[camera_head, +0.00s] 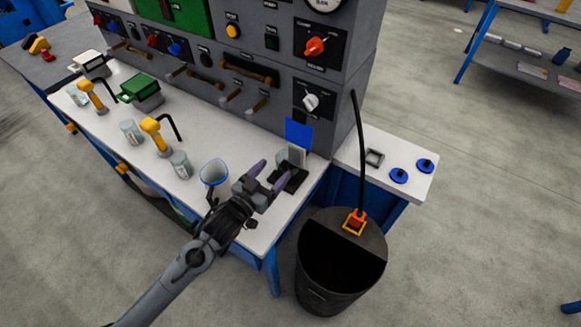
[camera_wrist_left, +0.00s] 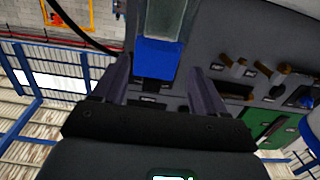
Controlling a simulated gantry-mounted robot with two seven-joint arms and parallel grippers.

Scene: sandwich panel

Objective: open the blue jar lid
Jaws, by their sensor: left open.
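A clear jar (camera_head: 284,157) stands near the right end of the white bench, beside a dark base (camera_head: 291,180). A flat blue piece that looks like its lid (camera_head: 298,134) stands upright behind it, against the grey panel. My left gripper (camera_head: 269,175) is open and empty just in front of the jar, fingers pointing towards it. In the left wrist view, a blue piece (camera_wrist_left: 158,55) and a clear body (camera_wrist_left: 165,18) show beyond and between the spread fingers (camera_wrist_left: 158,68). I cannot tell whether any finger touches them. My right gripper is not in view.
A blue-rimmed clear cup (camera_head: 214,173) stands close left of the gripper. A black bin (camera_head: 336,277) stands in front, with a tall black rod. A grey panel with knobs and handles (camera_head: 270,60) rises behind.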

